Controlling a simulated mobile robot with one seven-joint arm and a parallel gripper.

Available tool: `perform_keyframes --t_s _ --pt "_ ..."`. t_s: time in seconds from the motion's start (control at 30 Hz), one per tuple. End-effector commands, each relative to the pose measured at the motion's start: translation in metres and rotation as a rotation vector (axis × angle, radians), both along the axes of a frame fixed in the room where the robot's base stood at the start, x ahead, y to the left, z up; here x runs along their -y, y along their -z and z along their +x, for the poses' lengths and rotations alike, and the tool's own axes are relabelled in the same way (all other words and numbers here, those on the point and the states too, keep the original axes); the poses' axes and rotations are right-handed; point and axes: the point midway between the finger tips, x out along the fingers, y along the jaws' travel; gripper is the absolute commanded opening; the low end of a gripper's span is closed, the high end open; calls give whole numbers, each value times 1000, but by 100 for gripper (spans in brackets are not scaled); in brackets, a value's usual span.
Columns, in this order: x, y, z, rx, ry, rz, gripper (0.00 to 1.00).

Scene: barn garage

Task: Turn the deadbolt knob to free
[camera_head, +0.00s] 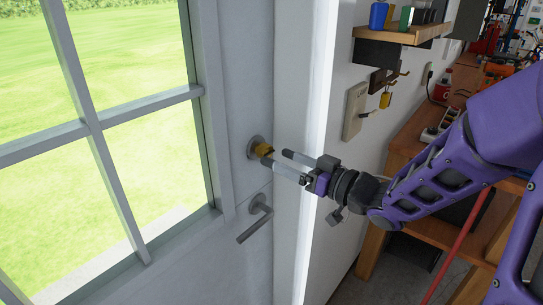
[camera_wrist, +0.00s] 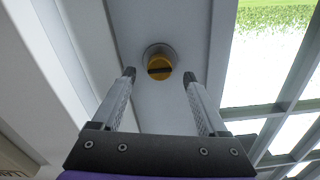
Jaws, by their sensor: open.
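The deadbolt knob (camera_head: 261,149) is a yellow-brass knob on a round grey plate, set in the white door (camera_head: 237,130) above the lever handle (camera_head: 256,218). In the wrist view the knob (camera_wrist: 159,67) shows with a dark slot or bar running about level across its face. My gripper (camera_head: 276,158) is open and points at the door. In the wrist view its fingertips (camera_wrist: 159,75) stand to either side of the knob, with clear space between each finger and it. Whether the tips reach as far as the knob I cannot tell.
The door has a paned window (camera_head: 150,130) at the left. A white frame edge stands to the right of the knob, then a wall with a switch plate (camera_head: 354,111), hooks and a small shelf (camera_head: 405,34). A wooden workbench (camera_head: 405,140) stands at the right.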

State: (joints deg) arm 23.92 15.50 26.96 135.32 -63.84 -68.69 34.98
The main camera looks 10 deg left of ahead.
Motion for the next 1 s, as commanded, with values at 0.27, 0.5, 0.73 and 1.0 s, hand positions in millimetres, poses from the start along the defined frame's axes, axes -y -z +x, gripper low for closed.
perform_keyframes --t_s 0.27,0.5,0.73,1.0 --pt "-27 0 16 -1 0 1 76" --pt "-29 0 18 0 1 0 76" --pt "-29 0 17 -1 1 0 51" --pt "-29 0 17 -1 1 0 3"
